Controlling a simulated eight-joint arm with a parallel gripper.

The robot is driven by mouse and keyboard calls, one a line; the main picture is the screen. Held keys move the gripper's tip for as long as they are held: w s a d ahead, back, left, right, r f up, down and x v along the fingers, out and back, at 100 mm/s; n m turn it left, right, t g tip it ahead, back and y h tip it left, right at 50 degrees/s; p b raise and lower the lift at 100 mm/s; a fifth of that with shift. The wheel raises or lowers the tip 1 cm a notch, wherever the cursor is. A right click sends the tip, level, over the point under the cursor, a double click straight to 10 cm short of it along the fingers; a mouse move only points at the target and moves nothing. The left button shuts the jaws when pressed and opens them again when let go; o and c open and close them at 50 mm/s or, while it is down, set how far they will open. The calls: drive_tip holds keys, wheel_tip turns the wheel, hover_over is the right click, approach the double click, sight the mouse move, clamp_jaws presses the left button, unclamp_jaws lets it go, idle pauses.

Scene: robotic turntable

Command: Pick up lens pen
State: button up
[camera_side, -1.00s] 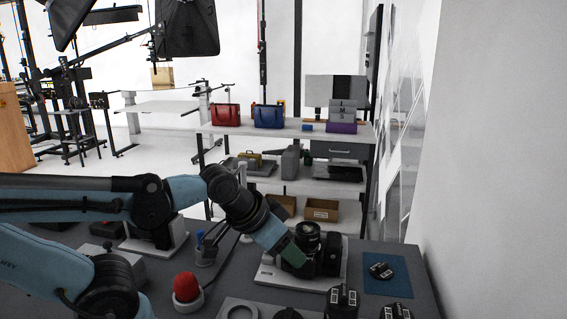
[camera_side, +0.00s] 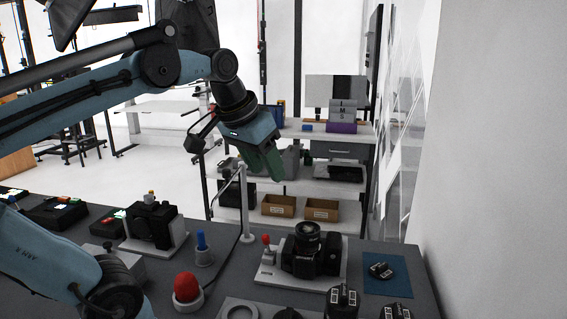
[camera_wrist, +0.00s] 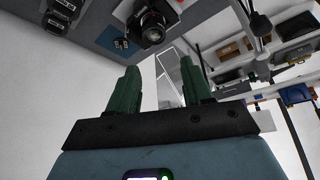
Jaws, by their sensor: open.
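A slim blue pen-like piece (camera_side: 201,240) stands upright in a small grey holder (camera_side: 204,257) on the dark table; it may be the lens pen, but I cannot tell for certain. My gripper (camera_side: 272,170) is raised well above the table, up and to the right of the blue piece in the side view, with nothing seen in it. In the wrist view, the two green fingers of my gripper (camera_wrist: 160,68) stand wide apart with an empty gap. The blue piece is not visible in the wrist view.
A black camera (camera_side: 312,252) sits on a light plate beside a small red-topped piece (camera_side: 266,240). Another camera (camera_side: 152,222) stands at left. A red dome (camera_side: 186,287) is in front of the holder. A thin white post (camera_side: 244,205) rises behind. A blue mat (camera_side: 388,284) lies right.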

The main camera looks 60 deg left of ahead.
drive_tip(key=s+a+n+g, duration=0.3)
drive_tip(key=a+n, duration=0.1)
drive_tip(key=a, duration=0.5)
drive_tip(key=n+g+h, duration=0.1)
drive_tip(key=n+g, duration=0.1)
drive_tip(key=n, duration=0.2)
hover_over(200, 231)
drive_tip(key=f, duration=1.8)
drive_tip(key=shift+a, duration=0.3)
drive_tip(key=shift+d+f, duration=0.15)
drive_tip(key=shift+f, duration=1.2)
drive_tip(key=shift+d+f, duration=0.1)
drive_tip(key=shift+f, duration=1.2)
drive_tip(key=shift+c, duration=0.3)
clamp_jaws()
